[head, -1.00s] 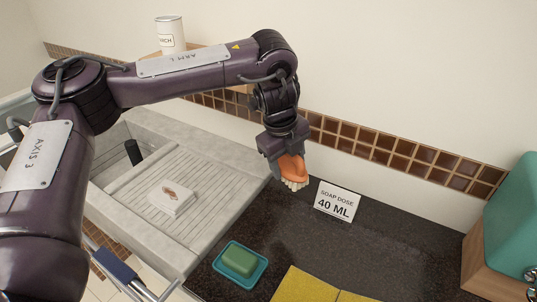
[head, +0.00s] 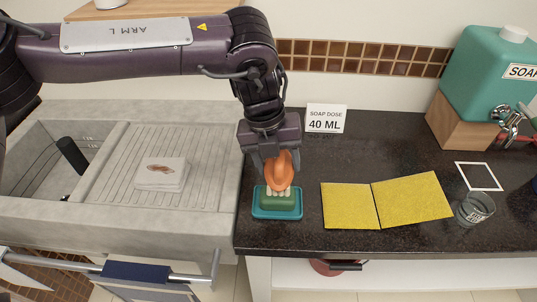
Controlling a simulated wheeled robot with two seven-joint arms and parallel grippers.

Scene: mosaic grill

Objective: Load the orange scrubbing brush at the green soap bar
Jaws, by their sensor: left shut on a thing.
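The orange scrubbing brush (head: 280,172) is held by my left gripper (head: 279,160), which is shut on it. Its pale bristles point down and meet or hang just above the top of the green soap bar (head: 281,201); I cannot tell if they touch. The soap bar lies in a teal dish (head: 262,211) on the dark counter, at its left end near the sink. The gripper is right above the soap. My right gripper is not in view.
Right of the dish lie yellow cloths (head: 350,205), then a glass cup (head: 475,209) and a white-framed square (head: 480,177). A soap dose sign (head: 325,118) stands behind. A teal soap dispenser (head: 490,80) is at right. The sink drainboard (head: 205,165) holds stained white tiles (head: 161,172).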

